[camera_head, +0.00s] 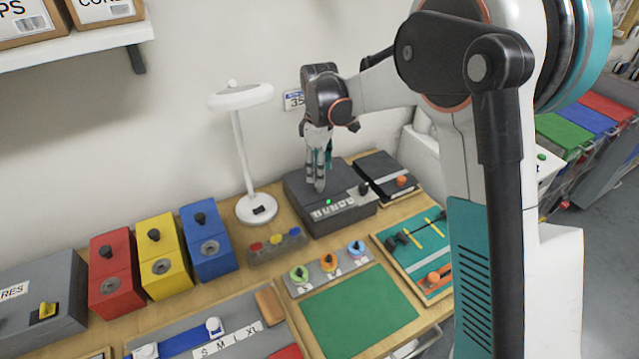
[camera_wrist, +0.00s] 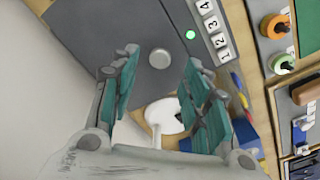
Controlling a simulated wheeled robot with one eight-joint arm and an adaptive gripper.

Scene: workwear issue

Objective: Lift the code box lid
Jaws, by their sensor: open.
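The code box (camera_head: 297,196) is a dark grey box on the bench against the wall, with a green light (camera_head: 328,201) and numbered keys (camera_head: 333,210) along its front. Its top also shows in the wrist view (camera_wrist: 105,25), with keys marked 1 to 4 (camera_wrist: 208,22) and the lit green light (camera_wrist: 190,35). A round grey knob (camera_wrist: 159,58) stands on the lid, which looks closed. My gripper (camera_head: 319,186) points down over the lid. In the wrist view my gripper (camera_wrist: 160,62) is open, with a fingertip on each side of the knob and gaps between. The head view hides the knob behind the fingers.
A white lamp (camera_head: 241,140) stands left of the box, with blue (camera_head: 207,240), yellow (camera_head: 162,250) and red (camera_head: 116,273) boxes further left. A dark case (camera_head: 380,167) lies close on the right. A peg board (camera_head: 325,272) and green mat (camera_head: 358,310) lie in front.

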